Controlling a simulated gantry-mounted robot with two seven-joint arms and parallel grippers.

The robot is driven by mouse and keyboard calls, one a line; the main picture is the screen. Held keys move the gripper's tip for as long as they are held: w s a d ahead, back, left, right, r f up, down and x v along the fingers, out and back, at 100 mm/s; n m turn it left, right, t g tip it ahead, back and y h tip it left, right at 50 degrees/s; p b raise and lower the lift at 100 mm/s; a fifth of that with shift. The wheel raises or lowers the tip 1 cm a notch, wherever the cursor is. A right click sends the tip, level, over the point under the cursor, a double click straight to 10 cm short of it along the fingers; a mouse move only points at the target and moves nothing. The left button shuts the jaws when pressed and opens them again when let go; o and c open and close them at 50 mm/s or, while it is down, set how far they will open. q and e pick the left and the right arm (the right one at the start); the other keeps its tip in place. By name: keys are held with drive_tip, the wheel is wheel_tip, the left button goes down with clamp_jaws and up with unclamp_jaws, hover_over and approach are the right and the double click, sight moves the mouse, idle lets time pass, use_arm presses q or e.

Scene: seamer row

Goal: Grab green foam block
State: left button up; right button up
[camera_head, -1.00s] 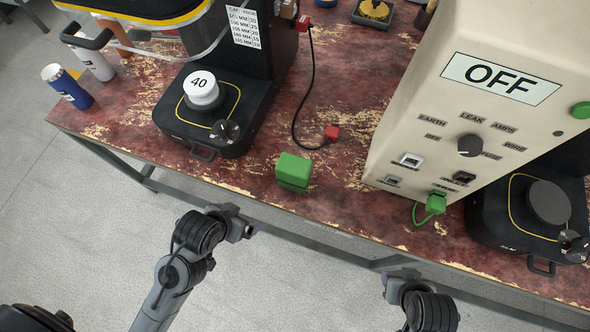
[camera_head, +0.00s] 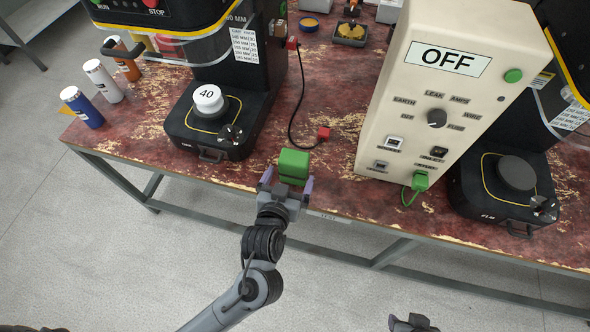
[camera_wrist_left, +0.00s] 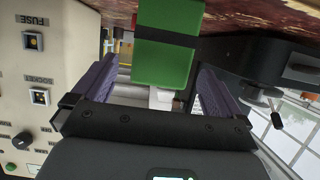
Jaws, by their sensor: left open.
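The green foam block (camera_head: 293,165) sits on the worn red table near its front edge, between the left seamer and the cream OFF panel. My left gripper (camera_head: 287,184) is open, with its purple fingers on either side of the block's near part. In the left wrist view the green block (camera_wrist_left: 163,64), with a dark band across it, shows between the open fingers of the left gripper (camera_wrist_left: 160,92). I cannot tell whether the fingers touch it. My right gripper (camera_head: 413,323) is at the bottom edge, below the table front; its jaws are not clear.
The cream OFF panel (camera_head: 440,100) stands to the right, with a green plug (camera_head: 420,181) in it. A black seamer base (camera_head: 208,125) with a white 40 puck (camera_head: 208,99) is to the left.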

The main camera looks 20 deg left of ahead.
sight(291, 171)
use_arm(q)
drive_tip(key=shift+w+a+f, duration=0.1)
drive_tip(key=shift+w+f, duration=0.2)
drive_tip(key=shift+w, duration=0.35)
drive_tip(key=shift+w+f+b, duration=0.3)
drive_tip(key=shift+f+b, duration=0.05)
drive_tip(key=shift+b, duration=0.25)
drive_tip(key=b+x, duration=0.2)
drive_tip(key=x, duration=0.1)
drive_tip(key=shift+w+a+f, duration=0.1)
drive_tip(key=shift+a, duration=0.05)
drive_tip(key=shift+w+f, duration=0.1)
drive_tip(key=shift+w, duration=0.45)
drive_tip(key=c, duration=0.9)
drive_tip(key=shift+o, duration=0.2)
